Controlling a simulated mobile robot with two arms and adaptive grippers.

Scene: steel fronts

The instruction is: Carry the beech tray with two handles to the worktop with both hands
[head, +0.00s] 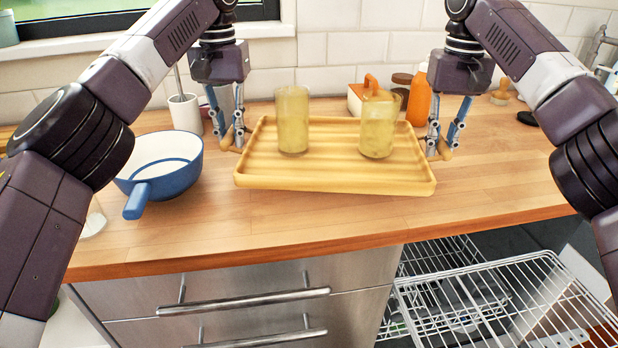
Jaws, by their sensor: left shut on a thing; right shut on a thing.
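The beech tray (330,180) is pale yellow wood with a handle at each short end. It is over the wooden worktop (270,232); I cannot tell whether it touches the surface. Two glasses with yellowish contents, a left glass (293,122) and a right glass (379,126), stand upright on it. My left gripper (233,140) is shut on the tray's left handle. My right gripper (440,147) is shut on the tray's right handle (446,154). The fingers partly hide both handles.
A blue pan (170,182) with a white inside sits left of the tray. A white holder (185,113), an orange bottle (418,97) and a box (356,100) stand behind. An open dishwasher rack (500,295) is below at right. The front worktop is clear.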

